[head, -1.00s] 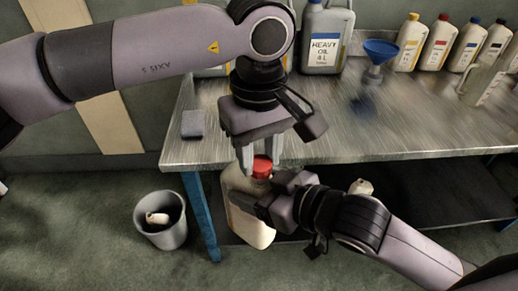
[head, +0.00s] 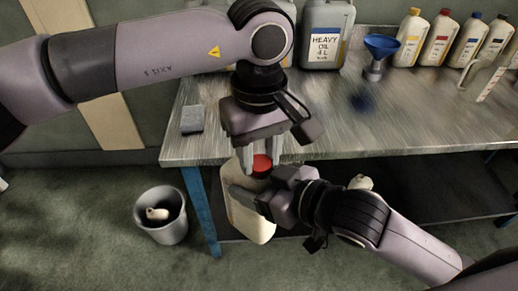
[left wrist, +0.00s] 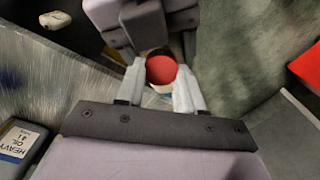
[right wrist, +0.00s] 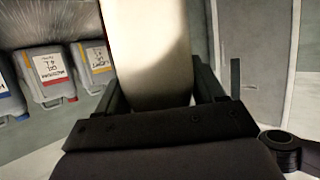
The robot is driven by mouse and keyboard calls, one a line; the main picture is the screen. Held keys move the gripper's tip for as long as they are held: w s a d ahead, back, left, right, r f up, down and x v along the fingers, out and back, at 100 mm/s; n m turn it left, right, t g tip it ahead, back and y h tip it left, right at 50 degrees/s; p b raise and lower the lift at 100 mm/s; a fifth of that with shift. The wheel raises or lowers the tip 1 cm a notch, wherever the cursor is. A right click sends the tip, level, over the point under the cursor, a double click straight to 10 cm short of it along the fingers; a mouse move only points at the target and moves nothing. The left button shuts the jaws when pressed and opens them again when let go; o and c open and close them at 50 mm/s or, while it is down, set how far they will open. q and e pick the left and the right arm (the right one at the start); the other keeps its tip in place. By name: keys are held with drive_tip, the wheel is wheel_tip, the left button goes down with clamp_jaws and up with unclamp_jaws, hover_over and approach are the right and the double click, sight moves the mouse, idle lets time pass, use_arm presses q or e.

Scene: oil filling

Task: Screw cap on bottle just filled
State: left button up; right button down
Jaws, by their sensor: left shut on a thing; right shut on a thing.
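The cream bottle (head: 250,216) hangs in front of the table edge, above the floor. My right gripper (head: 252,192) is shut around its body, which also shows between the fingers in the right wrist view (right wrist: 150,60). The red cap (head: 262,165) is at the top of the bottle. It also shows in the left wrist view (left wrist: 161,70). My left gripper (head: 260,160) points down from above, with its two fingers shut on the cap's sides. The thread under the cap is hidden, so I cannot tell how tightly it sits.
The metal table (head: 330,125) has a blue funnel (head: 380,48), a heavy oil container (head: 324,40) and several smaller bottles along its back. A grey block (head: 192,119) lies near its left edge. A grey bin (head: 162,230) stands on the floor at left.

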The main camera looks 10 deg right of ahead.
use_arm(q)
drive_tip(key=shift+m, duration=1.4)
drive_tip(key=o, duration=1)
drive_tip(key=shift+r, duration=2.3)
drive_tip(key=shift+c, duration=0.2)
